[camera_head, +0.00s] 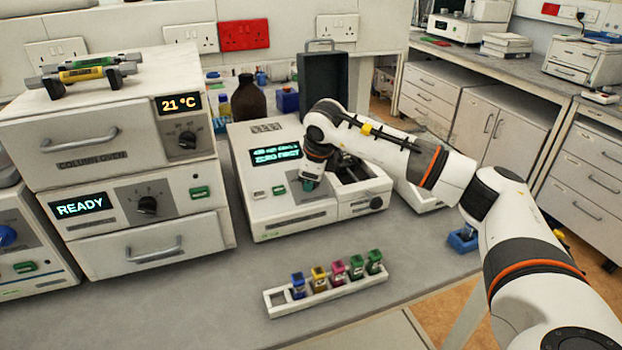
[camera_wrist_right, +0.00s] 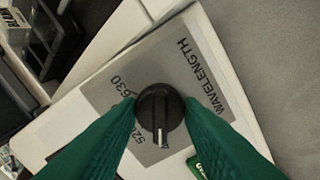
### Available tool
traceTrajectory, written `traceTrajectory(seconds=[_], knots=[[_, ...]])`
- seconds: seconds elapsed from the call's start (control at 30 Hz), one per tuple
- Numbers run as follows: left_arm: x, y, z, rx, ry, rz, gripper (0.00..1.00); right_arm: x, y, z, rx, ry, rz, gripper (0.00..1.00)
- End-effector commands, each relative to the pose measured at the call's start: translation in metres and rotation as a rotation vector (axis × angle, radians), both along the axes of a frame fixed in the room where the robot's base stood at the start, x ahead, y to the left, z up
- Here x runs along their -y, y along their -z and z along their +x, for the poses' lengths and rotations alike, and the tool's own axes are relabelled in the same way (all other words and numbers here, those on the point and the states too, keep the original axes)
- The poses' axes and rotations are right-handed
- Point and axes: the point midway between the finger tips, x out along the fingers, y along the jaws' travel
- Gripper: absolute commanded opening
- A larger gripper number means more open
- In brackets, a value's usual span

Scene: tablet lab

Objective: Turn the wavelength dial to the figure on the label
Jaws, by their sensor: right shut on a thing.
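The wavelength dial (camera_wrist_right: 158,108) is a round black knob on a grey plate marked WAVELENGTH (camera_wrist_right: 199,74), in the right wrist view. Its white mark points toward the bottom of that view. Figures that look like 520 and 630 show beside it; others are hidden by a finger. My right gripper (camera_head: 308,184) points down at the front of the white instrument (camera_head: 277,215), its green fingers shut on the dial from both sides. In the head view the gripper hides the dial. The instrument's display (camera_head: 274,154) has small text, its lower line reading ZERO FIRST. My left gripper is not in view.
A white rack (camera_head: 335,298) with several coloured-cap vials stands in front of the instrument. The bench front left is clear.

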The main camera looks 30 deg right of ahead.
Motion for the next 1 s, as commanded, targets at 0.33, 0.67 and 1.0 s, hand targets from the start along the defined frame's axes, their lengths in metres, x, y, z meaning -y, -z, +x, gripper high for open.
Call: traceTrajectory(seconds=[0.33,0.67,1.0], knots=[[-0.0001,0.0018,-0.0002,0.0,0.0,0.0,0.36,0.0001,-0.0015,0.0005,-0.002,-0.06,-0.026,0.11],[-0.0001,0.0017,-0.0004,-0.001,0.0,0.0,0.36,0.0002,-0.0015,0.0004,-0.002,-0.063,-0.027,0.11],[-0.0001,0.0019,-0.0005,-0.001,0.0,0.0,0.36,0.0001,-0.0006,0.0002,-0.005,-0.061,-0.026,0.55]])
